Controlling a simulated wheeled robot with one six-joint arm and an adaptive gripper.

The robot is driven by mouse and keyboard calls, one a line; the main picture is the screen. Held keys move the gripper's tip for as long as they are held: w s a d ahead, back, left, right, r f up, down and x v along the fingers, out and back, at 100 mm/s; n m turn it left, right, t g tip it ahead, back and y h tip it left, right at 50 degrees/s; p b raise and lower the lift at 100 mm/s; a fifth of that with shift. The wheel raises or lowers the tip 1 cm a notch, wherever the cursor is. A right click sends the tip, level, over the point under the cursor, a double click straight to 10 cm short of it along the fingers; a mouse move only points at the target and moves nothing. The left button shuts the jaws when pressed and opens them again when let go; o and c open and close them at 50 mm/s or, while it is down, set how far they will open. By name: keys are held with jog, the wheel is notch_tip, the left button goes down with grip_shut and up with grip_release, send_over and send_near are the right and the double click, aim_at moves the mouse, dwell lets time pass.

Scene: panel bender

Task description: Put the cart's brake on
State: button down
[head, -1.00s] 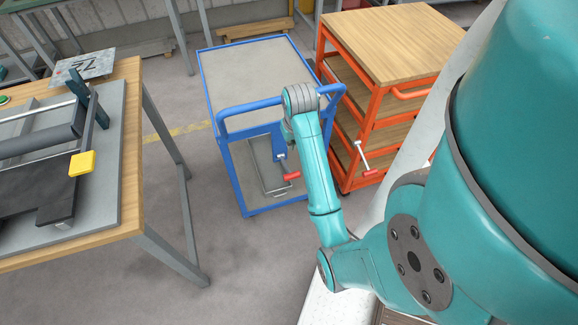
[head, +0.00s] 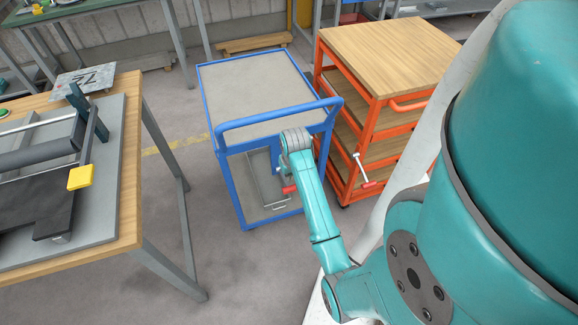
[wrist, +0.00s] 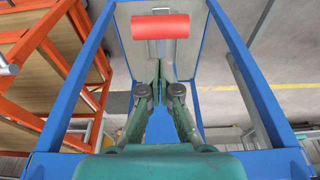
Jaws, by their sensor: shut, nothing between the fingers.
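The blue cart (head: 207,97) with a grey top stands in the middle of the head view. Its brake lever has a red grip (head: 289,189) low on the near side, partly behind my arm. In the wrist view the red grip (wrist: 160,27) lies across the upper middle, beyond my fingertips and apart from them. My gripper (wrist: 160,88) is shut and empty, inside the blue frame of the cart. In the head view the fingers are hidden behind my wrist, just below the cart's push handle (head: 275,112).
An orange cart (head: 375,110) with wooden shelves stands close on the right, with its own red-tipped lever (head: 370,184). A wooden workbench (head: 130,150) with a bender stands at the left. Floor (head: 190,140) is free between bench and blue cart.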

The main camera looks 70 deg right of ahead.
aim_at(291, 188)
jog(key=shift+s+a+f, duration=0.2)
jog(key=shift+a+f, duration=0.05)
jog(key=shift+f, duration=0.25)
jog(key=shift+s+a+f, duration=0.2)
jog(key=shift+f, duration=0.25)
jog(key=shift+f, duration=0.1)
jog(key=shift+s+a+f, duration=0.1)
jog(key=shift+a, duration=0.05)
jog(key=shift+s+a+f+t+h, duration=0.2)
jog(key=shift+f+t+h, duration=0.1)
jog(key=shift+f, duration=0.1)
jog(key=shift+s+a+f+t+h, duration=0.2)
jog(key=shift+f+h, duration=0.1)
jog(key=shift+f, duration=0.1)
notch_tip(291, 188, down, 7)
jog(key=a+t+h, duration=0.1)
jog(key=h, duration=0.1)
jog(key=shift+s+f+t, duration=0.2)
jog(key=shift+s+t, duration=0.15)
jog(key=shift+t, duration=0.05)
jog(key=shift+r, duration=0.1)
